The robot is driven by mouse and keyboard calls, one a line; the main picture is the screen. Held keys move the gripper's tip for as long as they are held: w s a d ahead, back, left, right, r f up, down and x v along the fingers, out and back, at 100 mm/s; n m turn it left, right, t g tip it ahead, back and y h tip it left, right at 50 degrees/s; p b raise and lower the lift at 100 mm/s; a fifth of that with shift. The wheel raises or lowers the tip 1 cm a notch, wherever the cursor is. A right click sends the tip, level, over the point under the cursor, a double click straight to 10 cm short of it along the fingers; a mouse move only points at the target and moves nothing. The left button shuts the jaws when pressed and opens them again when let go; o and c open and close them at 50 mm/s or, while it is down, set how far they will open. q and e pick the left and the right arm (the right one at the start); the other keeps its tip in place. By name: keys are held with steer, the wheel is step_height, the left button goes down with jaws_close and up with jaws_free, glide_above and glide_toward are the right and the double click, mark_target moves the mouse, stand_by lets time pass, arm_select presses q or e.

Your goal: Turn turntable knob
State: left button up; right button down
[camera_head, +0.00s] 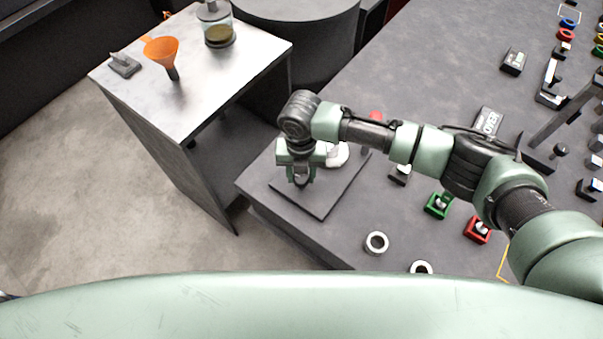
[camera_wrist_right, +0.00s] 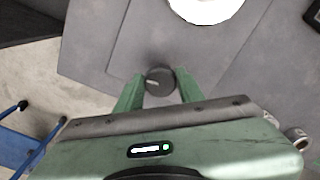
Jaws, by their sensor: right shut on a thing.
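The turntable is a dark square plate (camera_head: 327,200) on the grey table, with a white round piece (camera_head: 338,154) partly hidden behind my right arm. In the right wrist view, the dark round knob (camera_wrist_right: 159,80) sits between the two green fingers of my right gripper (camera_wrist_right: 158,90), near the plate's edge. The white round piece (camera_wrist_right: 207,5) shows beyond it. In the head view my right gripper (camera_head: 301,180) points down over the plate and hides the knob. It is shut on the knob. My left gripper is not in view.
Two metal rings (camera_head: 376,243) lie on the table near its front edge. Green (camera_head: 437,206) and red (camera_head: 477,229) switch boxes stand under my right arm. A side table (camera_head: 225,75) at the left holds an orange funnel (camera_head: 161,49) and a jar (camera_head: 217,22).

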mark_target(301, 177)
steer(key=n+b, duration=0.1)
steer(key=n, duration=0.4)
steer(key=shift+a, duration=0.1)
stand_by(0.5)
steer(key=c, duration=0.9)
jaws_free()
step_height(301, 177, up, 8)
steer(key=shift+f+b, duration=0.1)
steer(key=shift+b, duration=0.45)
